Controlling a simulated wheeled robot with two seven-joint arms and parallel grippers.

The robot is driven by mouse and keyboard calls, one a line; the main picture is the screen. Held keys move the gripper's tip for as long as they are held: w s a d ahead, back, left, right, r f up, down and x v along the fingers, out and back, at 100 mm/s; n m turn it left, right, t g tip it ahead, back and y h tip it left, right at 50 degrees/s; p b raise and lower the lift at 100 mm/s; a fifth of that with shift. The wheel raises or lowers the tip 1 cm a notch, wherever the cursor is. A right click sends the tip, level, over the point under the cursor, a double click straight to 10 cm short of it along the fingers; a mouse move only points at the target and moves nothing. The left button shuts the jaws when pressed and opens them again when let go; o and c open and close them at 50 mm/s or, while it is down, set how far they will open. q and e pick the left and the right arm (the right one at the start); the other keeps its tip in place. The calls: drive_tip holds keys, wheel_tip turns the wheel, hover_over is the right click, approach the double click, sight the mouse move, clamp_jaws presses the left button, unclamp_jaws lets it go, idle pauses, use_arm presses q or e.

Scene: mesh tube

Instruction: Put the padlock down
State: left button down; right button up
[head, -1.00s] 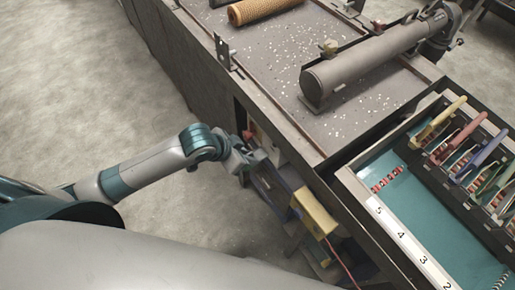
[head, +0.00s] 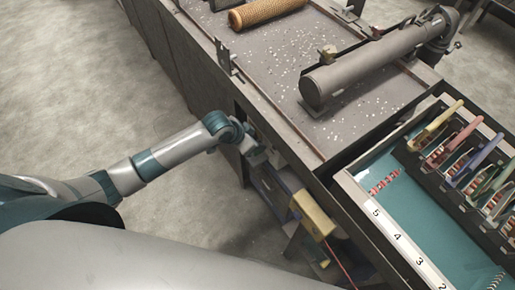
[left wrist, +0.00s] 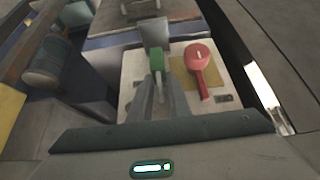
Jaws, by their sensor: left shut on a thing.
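My left gripper (head: 258,158) reaches to the side of the bench, and its fingertips are hard to see in the head view. In the left wrist view the left gripper (left wrist: 160,82) is shut on a small green thing, which seems to be the padlock (left wrist: 157,59). A grey block stands just beyond it; I cannot tell whether it belongs to the padlock. A red handle (left wrist: 200,68) on a yellow plate sits to the right of the fingers, on a pale panel (left wrist: 131,75). The padlock cannot be made out in the head view. My right gripper is not in view.
The bench (head: 270,75) carries a grey cylinder (head: 355,70) and a tan mesh tube (head: 266,12). A teal tray (head: 410,215) with coloured-handled tools stands at right. A yellow box (head: 313,213) is below the bench edge, near the gripper. The floor at left is clear.

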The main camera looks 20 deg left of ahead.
use_arm(q)
drive_tip(key=shift+f+p, duration=0.55)
drive_tip(key=shift+f, duration=1.45)
drive_tip(key=shift+f, duration=0.1)
drive_tip(key=c, duration=1.7)
unclamp_jaws()
drive_tip(key=shift+o, duration=0.2)
drive_tip(key=shift+r, duration=0.2)
drive_tip(key=b+v, duration=0.1)
drive_tip(key=v, duration=1.1)
drive_tip(key=shift+f, duration=0.1)
